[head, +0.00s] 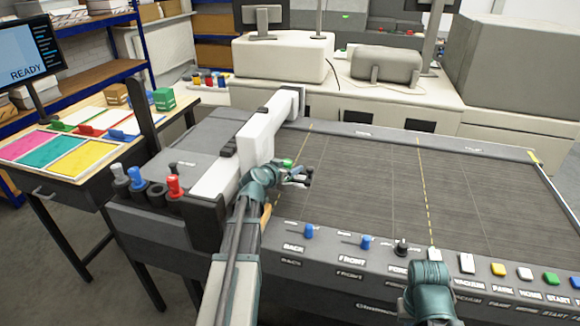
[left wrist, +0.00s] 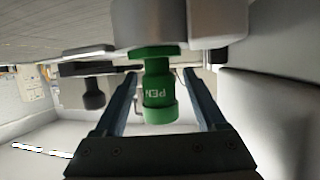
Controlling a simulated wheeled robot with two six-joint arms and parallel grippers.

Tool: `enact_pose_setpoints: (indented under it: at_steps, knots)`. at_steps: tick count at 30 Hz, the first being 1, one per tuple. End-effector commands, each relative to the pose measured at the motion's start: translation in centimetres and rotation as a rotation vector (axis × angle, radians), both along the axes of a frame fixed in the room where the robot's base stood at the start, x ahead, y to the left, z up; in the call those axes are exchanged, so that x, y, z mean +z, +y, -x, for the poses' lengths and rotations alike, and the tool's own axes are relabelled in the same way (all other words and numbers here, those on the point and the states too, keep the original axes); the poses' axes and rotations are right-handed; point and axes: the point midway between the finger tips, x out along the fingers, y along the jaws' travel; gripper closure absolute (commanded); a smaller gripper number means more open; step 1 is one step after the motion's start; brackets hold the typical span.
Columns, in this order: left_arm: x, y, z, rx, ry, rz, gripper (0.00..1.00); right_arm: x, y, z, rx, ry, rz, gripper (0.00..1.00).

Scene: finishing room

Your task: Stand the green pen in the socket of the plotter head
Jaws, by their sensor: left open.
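The green pen (left wrist: 160,100), marked PEN, shows in the left wrist view with its flange against the pale underside-like face of the plotter head (left wrist: 150,25). It looks seated in the socket, though the socket itself is hidden. In the head view only a small green part of the pen (head: 288,163) shows beside the plotter head carriage. My left gripper (head: 300,175) is at the carriage; in the left wrist view its fingers (left wrist: 160,78) stand open on both sides of the pen, with gaps visible. My right gripper's jaws do not show.
The white gantry beam (head: 220,175) stands beside my left arm. Knobs and buttons (head: 466,262) line the front panel. The plotter bed (head: 370,180) is clear to the right.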

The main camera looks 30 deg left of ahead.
Motion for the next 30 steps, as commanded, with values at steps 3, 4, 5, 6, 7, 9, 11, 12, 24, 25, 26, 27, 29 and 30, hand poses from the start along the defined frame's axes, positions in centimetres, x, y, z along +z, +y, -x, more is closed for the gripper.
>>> enact_pose_setpoints:
  at_steps: [3,4,5,6,7,9,11,12,24,25,26,27,29,30]
  knots:
    - [1.1,-0.2,2.4,0.002,0.001,0.000,0.27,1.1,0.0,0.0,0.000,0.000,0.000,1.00]
    - [1.4,-0.3,3.0,0.002,0.001,0.000,0.27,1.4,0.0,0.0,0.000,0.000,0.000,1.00]
    - [1.7,-0.3,3.7,0.001,0.001,0.001,0.27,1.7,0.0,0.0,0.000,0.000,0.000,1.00]
    - [2.0,-0.4,4.6,0.003,0.000,0.001,0.27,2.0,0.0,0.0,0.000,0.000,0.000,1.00]
    - [2.3,-0.4,5.2,0.004,0.000,0.001,0.27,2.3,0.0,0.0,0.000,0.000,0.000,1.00]
    - [2.8,-0.4,6.6,0.002,0.001,-0.001,0.27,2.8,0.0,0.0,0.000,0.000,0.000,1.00]
    - [3.2,-0.5,7.8,0.003,0.000,0.001,0.27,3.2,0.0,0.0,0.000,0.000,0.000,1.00]
    - [3.5,-0.5,8.5,0.003,0.000,0.001,0.27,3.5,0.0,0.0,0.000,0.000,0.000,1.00]
    - [4.6,-0.5,12.1,0.001,0.000,0.000,0.27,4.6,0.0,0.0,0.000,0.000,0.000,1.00]
    - [4.6,-0.5,12.1,0.000,0.000,0.000,0.27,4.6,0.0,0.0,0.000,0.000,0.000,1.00]
    - [4.6,-0.5,12.1,0.000,0.000,0.000,0.27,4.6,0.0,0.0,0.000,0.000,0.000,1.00]
    - [4.6,-0.5,12.1,0.000,0.000,0.000,0.27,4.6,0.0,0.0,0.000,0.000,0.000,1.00]
    - [4.6,-0.5,12.1,0.000,0.000,0.000,0.27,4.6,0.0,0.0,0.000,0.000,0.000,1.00]
    - [4.6,-0.5,12.1,0.000,0.000,0.000,0.27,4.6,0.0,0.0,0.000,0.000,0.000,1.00]
